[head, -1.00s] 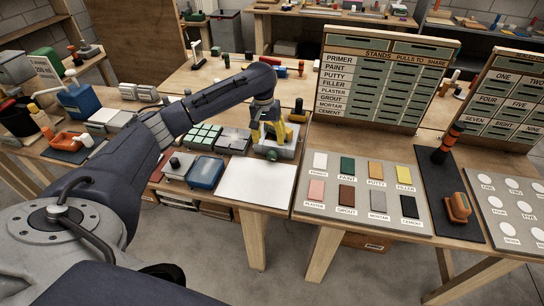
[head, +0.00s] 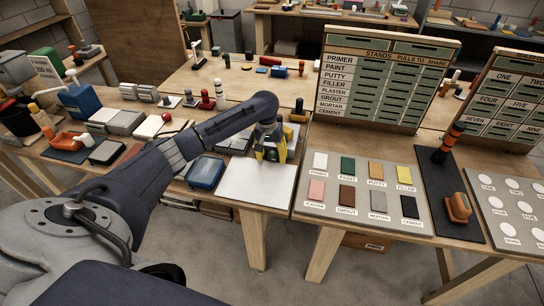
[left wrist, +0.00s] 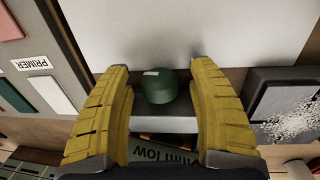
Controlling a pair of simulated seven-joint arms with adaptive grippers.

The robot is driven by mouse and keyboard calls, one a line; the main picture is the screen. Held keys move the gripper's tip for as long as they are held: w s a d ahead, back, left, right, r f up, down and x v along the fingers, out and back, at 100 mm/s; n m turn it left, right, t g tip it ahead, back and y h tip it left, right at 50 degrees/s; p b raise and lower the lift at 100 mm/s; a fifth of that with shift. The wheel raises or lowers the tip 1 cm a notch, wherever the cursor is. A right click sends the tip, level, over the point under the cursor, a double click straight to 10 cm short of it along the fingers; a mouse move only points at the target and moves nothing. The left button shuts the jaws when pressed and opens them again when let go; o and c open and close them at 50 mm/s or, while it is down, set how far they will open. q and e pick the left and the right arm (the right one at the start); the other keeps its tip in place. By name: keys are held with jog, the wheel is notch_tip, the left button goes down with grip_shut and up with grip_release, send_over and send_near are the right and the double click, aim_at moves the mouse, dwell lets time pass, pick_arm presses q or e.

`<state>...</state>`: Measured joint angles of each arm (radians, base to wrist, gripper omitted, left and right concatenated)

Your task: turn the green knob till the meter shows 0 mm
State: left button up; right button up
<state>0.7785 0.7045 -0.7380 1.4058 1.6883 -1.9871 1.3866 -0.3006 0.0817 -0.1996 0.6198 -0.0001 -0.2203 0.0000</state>
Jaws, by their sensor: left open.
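In the left wrist view, the dark green knob (left wrist: 155,87) with a pale mark on its top stands on a light grey block (left wrist: 166,124). Yellow fingers of my left gripper (left wrist: 162,88) are spread open on both sides of the knob, with a gap on each side. In the head view, my left gripper (head: 271,157) points down at the back edge of the white sheet and mostly hides the device. My right gripper is not in view.
The blank white sheet (head: 255,185) lies in front of the device. The colour sample board (head: 350,202) and the tall label board (head: 385,85) are to the right. A speckled grey pad (left wrist: 290,105) lies beside the device.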

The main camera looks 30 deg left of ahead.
pick_arm(q)
jog(key=c, duration=1.2)
jog(key=shift+y, duration=0.3)
jog(key=shift+d+g+y, duration=0.15)
jog(key=shift+g+y, duration=0.35)
jog(key=shift+y, duration=1.1)
